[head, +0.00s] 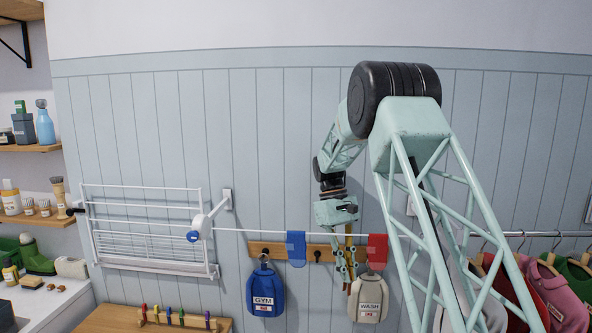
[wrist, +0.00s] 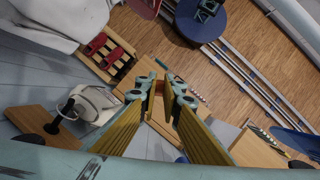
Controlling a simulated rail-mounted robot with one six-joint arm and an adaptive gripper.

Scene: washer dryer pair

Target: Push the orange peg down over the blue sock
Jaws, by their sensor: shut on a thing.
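The blue sock (head: 296,249) hangs over the white line in the head view, left of my gripper. My gripper (head: 346,286) points down in front of the wall, between the blue sock and a red cloth, its tips lower than the line. In the wrist view my gripper (wrist: 161,86) is shut, with a small orange piece (wrist: 159,87) between its fingertips. I take this piece for the orange peg; most of it is hidden by the fingers, and it is not distinct in the head view. The gripper is apart from the blue sock.
A red cloth (head: 377,250) hangs on the line to the right. Blue GYM (head: 264,292) and pale WASH (head: 368,299) bags hang from a hook rail (head: 258,248) behind. A rack of coloured pegs (head: 180,318) stands at lower left. A white drying rack (head: 140,225) is on the wall.

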